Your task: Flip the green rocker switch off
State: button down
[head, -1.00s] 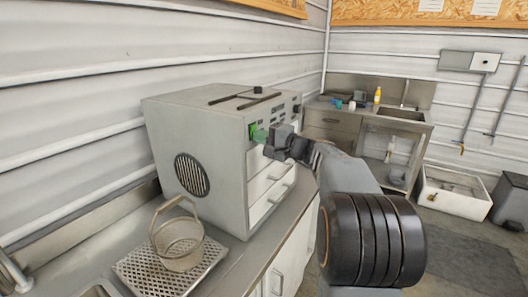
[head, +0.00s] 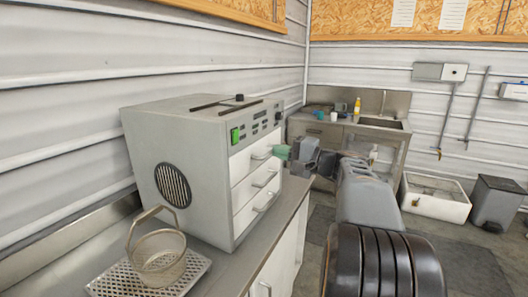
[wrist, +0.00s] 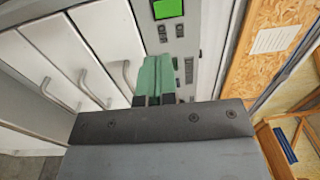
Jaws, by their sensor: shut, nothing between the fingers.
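The green rocker switch (head: 235,134) is at the left end of the control panel on the front of a grey box-shaped machine (head: 170,135). In the wrist view the switch (wrist: 167,9) shows as a bright green rectangle at the top edge. I cannot tell which way it is tipped. My gripper (head: 281,152) is shut and empty, in front of the machine and apart from the switch, to its right in the head view. Its green fingers (wrist: 154,75) lie together just below the switch in the wrist view.
White drawers with bar handles (head: 256,180) are below the panel. More small buttons (wrist: 188,70) sit beside the switch. A wire basket (head: 158,255) stands on a perforated tray (head: 195,268) at the front left. A sink bench (head: 335,130) is at the back.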

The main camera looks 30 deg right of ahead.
jog(key=shift+v, duration=1.1)
jog(key=s+a+f+g+h, duration=0.2)
jog(key=f+g+h, duration=0.15)
jog(key=f, duration=0.45)
jog(key=s+a+f+g+h, duration=0.2)
jog(key=a+f+g, duration=0.15)
jog(key=f, duration=0.45)
jog(key=s+a+f+n+g+h+p, duration=0.3)
jog(key=s+a+f+n+g+h, duration=0.1)
jog(key=s+a+n, duration=0.7)
jog(key=shift+s+a+f+g+h, duration=0.3)
jog(key=shift+a+f+g+h, duration=0.15)
jog(key=shift+a+f, duration=0.35)
jog(key=shift+a+r, duration=0.1)
